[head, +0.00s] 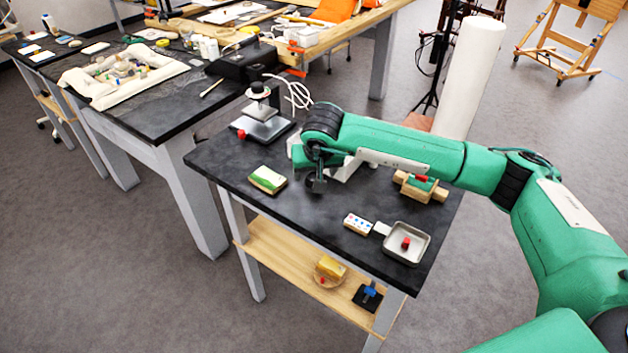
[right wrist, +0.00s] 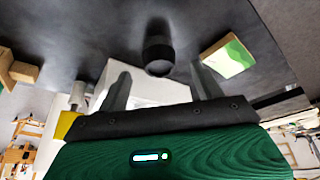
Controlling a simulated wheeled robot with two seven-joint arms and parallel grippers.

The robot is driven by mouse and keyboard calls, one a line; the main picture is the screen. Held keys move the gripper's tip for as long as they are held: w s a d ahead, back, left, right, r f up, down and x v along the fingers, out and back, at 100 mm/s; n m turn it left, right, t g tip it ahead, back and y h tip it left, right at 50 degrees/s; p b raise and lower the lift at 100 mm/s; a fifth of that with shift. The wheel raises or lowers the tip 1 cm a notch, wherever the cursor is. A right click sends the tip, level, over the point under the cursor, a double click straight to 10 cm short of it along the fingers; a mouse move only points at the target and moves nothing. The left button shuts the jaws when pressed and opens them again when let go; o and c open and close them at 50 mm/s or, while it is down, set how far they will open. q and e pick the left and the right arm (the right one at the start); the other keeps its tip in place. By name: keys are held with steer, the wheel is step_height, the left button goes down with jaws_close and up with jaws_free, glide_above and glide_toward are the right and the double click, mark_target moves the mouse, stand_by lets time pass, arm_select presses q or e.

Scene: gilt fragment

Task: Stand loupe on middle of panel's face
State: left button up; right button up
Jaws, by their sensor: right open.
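A small dark round piece, which looks like the loupe (right wrist: 158,50), stands on the dark table top in the right wrist view. It is ahead of and between the fingers of my right gripper (right wrist: 160,78), which are apart with nothing held. In the head view my right gripper (head: 314,174) is low over the middle of the near table, partly hidden by its own arm. I cannot tell for sure which thing is the panel; a cream block with a green-patterned top (head: 268,180) lies left of the gripper and also shows in the right wrist view (right wrist: 228,56). My left gripper is out of view.
On the near table (head: 235,165) are a plate with a weight (head: 262,122), a wooden holder (head: 420,187), a dotted white block (head: 358,223) and a metal tray (head: 421,243) with a red piece. White parts stand behind the gripper. The table's front left is clear.

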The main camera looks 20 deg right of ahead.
mark_target(314, 176)
steer(key=p+x, duration=0.1)
steer(key=x, duration=0.3)
steer(key=shift+w+r, duration=0.1)
steer(key=shift+w+d+f, duration=0.1)
steer(key=shift+w+f, duration=0.1)
steer(key=shift+f, duration=0.2)
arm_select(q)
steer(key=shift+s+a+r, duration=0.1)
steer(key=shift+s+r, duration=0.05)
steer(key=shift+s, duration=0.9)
arm_select(e)
steer(key=c, duration=1)
steer(key=shift+c, duration=0.3)
steer(key=shift+r, duration=0.1)
